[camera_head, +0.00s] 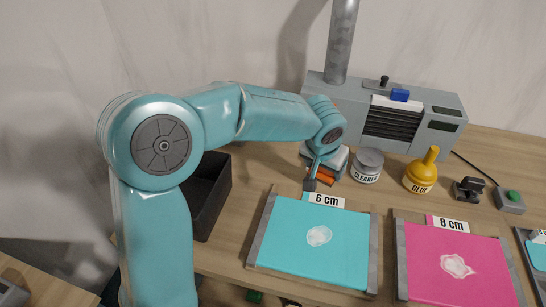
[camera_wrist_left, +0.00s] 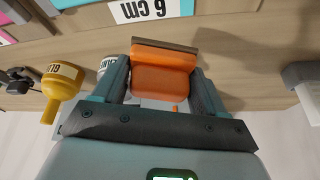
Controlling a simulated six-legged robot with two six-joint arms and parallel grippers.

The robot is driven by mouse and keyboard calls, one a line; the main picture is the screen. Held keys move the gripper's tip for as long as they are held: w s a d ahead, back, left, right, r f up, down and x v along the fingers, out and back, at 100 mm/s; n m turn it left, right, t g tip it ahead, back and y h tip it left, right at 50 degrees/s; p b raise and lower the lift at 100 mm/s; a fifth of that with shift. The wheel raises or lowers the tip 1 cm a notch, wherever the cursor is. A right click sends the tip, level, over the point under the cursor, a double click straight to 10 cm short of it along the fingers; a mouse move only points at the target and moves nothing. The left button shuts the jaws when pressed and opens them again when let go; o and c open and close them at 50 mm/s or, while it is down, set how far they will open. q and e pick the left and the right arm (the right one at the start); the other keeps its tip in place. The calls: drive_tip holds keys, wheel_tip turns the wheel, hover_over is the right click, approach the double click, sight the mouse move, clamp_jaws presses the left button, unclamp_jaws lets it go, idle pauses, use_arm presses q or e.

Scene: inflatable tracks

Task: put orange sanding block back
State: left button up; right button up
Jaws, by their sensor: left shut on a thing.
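The orange sanding block (camera_wrist_left: 160,72) sits between the two fingers of my left gripper (camera_wrist_left: 160,85) in the left wrist view, with a brown strip along its far edge. In the head view the left gripper (camera_head: 312,180) is at the back of the workbench, behind the 6 cm board. There, part of the orange block (camera_head: 326,176) shows beside the fingers, in front of a grey and white box-like thing (camera_head: 338,160). My left gripper is shut on the block. I cannot tell whether the block touches the table. My right gripper is not in view.
A cleaner tin (camera_head: 368,163) and a yellow glue bottle (camera_head: 421,172) stand to the right. The teal 6 cm board (camera_head: 290,245) and pink 8 cm board (camera_head: 430,270) lie in front. A black bin (camera_head: 212,195) is at the left, a grey machine (camera_head: 350,105) behind.

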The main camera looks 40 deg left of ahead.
use_arm(q)
drive_tip(key=w+a+r+n, duration=0.25)
drive_tip(key=a+r, duration=0.35)
drive_tip(key=a, duration=0.3)
wheel_tip(320, 180, up, 5)
drive_tip(key=n+y+p, duration=0.1)
hover_over(275, 157)
drive_tip(key=s, duration=0.1)
drive_tip(key=f, duration=0.6)
drive_tip(key=f+b, duration=0.1)
drive_tip(key=f, duration=1.2)
drive_tip(key=shift+d+f+b, duration=0.1)
drive_tip(key=shift+d+b, duration=0.2)
drive_tip(key=shift+s, duration=0.1)
drive_tip(key=shift+f, duration=0.15)
drive_tip(key=o, duration=1)
